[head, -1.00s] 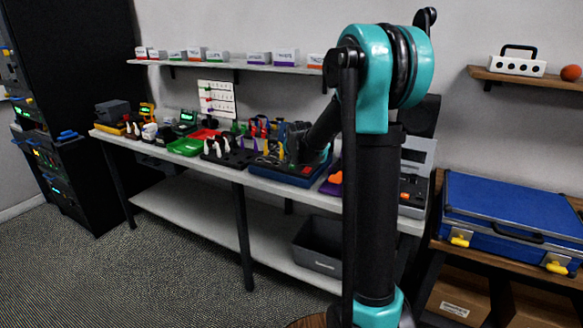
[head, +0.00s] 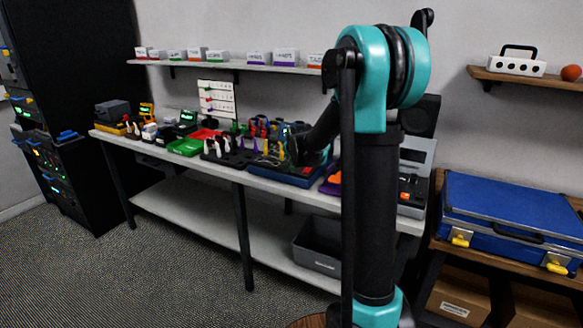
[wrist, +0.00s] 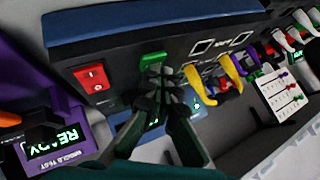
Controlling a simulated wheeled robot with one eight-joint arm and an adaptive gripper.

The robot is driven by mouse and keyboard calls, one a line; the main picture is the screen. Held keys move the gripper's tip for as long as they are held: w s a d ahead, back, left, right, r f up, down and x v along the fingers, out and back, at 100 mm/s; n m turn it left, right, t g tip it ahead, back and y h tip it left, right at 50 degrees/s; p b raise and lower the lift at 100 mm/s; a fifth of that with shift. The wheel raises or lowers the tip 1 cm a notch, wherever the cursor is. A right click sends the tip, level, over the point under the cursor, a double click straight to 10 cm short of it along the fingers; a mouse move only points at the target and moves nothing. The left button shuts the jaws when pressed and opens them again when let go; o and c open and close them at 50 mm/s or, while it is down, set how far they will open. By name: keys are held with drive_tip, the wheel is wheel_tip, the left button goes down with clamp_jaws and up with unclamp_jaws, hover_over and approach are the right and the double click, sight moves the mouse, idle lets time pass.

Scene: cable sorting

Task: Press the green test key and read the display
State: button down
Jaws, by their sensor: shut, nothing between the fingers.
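In the wrist view the green key (wrist: 152,60) sits on a dark, blue-edged tester box (wrist: 125,73), beside a red rocker switch (wrist: 93,77). My gripper (wrist: 158,78) is shut and empty, its fingertips right at the key and overlapping its near edge. I cannot tell whether they touch or press it. A lit panel (wrist: 152,122) is partly hidden behind my fingers, and its text cannot be read. Another small display (wrist: 56,141), on a purple-edged device at the left, shows green letters like READY. In the head view my gripper is over the blue-edged box (head: 283,176), with the key hidden.
Colored connectors (wrist: 230,68) stand right beside the box, and a white card with pegs (wrist: 283,94) is beyond them. In the head view the bench (head: 222,176) is crowded with trays and devices. A blue case (head: 510,205) lies on the right table.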

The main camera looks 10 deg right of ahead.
idle(0.5)
drive_tip(key=shift+r, duration=0.7)
drive_tip(key=shift+r, duration=0.1)
drive_tip(key=shift+r, duration=2.4)
drive_tip(key=shift+s, duration=0.1)
drive_tip(key=s+d+f+n+g, duration=0.1)
drive_tip(key=s+f+n, duration=0.2)
drive_tip(key=s, duration=1)
drive_tip(key=s+d+f+n+g, duration=0.1)
drive_tip(key=s+f+n+g, duration=0.1)
drive_tip(key=s+f, duration=0.7)
drive_tip(key=s+d+f+n+g, duration=0.2)
drive_tip(key=s+f+n, duration=0.2)
drive_tip(key=s, duration=1.4)
wheel_tip(320, 180, down, 2)
drive_tip(key=shift+s+f, duration=0.1)
drive_tip(key=shift+s, duration=0.25)
